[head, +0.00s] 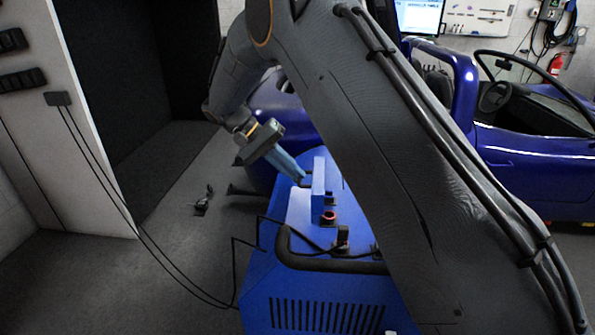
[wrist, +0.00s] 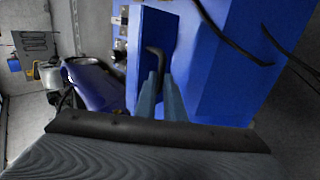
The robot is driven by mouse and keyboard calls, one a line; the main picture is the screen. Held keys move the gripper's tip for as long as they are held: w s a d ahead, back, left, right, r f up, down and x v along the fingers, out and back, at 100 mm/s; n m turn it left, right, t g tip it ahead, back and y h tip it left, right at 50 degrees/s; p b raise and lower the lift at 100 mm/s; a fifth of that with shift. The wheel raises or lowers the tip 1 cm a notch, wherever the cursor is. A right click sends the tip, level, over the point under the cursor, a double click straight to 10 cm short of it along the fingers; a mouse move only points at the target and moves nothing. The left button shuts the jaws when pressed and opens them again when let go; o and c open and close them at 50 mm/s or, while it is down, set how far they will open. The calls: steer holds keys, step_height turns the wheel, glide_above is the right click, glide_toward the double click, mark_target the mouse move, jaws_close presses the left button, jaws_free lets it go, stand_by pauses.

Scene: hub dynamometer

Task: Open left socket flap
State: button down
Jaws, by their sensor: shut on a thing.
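My gripper (head: 302,180) reaches down from the left to the upright blue panel (head: 318,188) on top of the blue dynamometer unit. In the wrist view its two blue-grey fingers (wrist: 161,78) are shut on a black bent handle (wrist: 155,54) that stands out beside the blue panel. The handle is mostly hidden in the head view. Small dark socket fittings (head: 329,198) sit on the panel's right side, and a red-ringed one (head: 328,217) lies below them. I cannot tell which fitting carries the left flap, or whether that flap is open or closed.
A black tubular handle (head: 330,265) rims the unit's near edge. Thin black cables (head: 175,268) hang from the wall at left to the unit. A blue car (head: 530,155) stands behind at right. The floor (head: 110,275) at left is mostly free.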

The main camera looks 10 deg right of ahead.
steer(key=shift+s+f, duration=0.1)
steer(key=shift+f, duration=0.6)
steer(key=shift+a, duration=0.1)
steer(key=c, duration=1.8)
jaws_free()
steer(key=shift+c, duration=0.2)
steer(key=shift+r, duration=0.1)
steer(key=shift+a+r, duration=0.1)
steer(key=shift+a, duration=0.05)
steer(key=b+v, duration=0.2)
steer(key=v, duration=0.5)
steer(key=shift+w+a+r, duration=0.15)
steer(key=shift+w+a, duration=0.05)
steer(key=shift+a, duration=0.05)
steer(key=shift+c, duration=0.4)
